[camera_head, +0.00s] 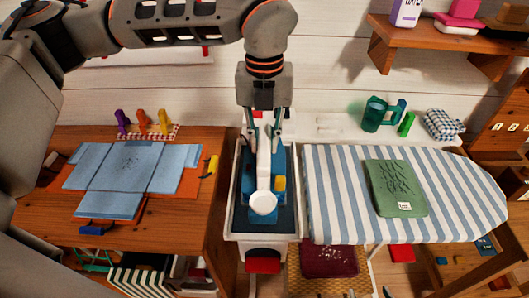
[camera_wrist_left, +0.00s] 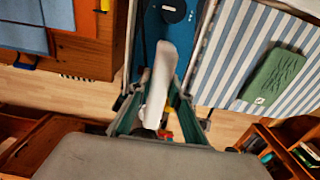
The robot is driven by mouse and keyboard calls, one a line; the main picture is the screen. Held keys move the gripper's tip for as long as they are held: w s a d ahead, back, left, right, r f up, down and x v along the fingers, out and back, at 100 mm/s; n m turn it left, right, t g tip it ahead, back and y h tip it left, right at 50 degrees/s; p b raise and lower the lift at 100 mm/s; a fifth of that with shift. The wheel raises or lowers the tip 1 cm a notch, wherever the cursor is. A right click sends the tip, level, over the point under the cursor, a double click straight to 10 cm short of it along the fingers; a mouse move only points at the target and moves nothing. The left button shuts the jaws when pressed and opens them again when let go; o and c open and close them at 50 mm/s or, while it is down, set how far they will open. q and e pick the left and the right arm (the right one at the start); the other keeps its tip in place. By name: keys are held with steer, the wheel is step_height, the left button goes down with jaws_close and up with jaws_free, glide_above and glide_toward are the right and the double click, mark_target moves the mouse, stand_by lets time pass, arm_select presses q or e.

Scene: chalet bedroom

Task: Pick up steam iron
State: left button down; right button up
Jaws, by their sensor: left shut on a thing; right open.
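The steam iron, with a white handle (camera_head: 264,165) and a blue body, is in the narrow white tray (camera_head: 237,180) between the wooden desk and the ironing board in the head view. My left gripper (camera_head: 264,133) points down from above and is shut on the white handle. The left wrist view shows the white handle (camera_wrist_left: 161,80) between the fingers, above a blue surface with a black round part. Whether the iron touches the tray floor is hard to tell. My right gripper is not in view.
The desk (camera_head: 210,225) at the left holds blue fabric pieces (camera_head: 125,165). A green watering can (camera_head: 376,113) stands behind the board, below a shelf (camera_head: 440,35).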

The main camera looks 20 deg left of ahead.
arm_select(q)
step_height(320, 180, up, 16)
steer(key=shift+f, duration=0.2)
steer(key=c, duration=2.7)
jaws_free()
jaws_close()
steer(key=shift+w+d, duration=0.1)
steer(key=shift+d, duration=0.05)
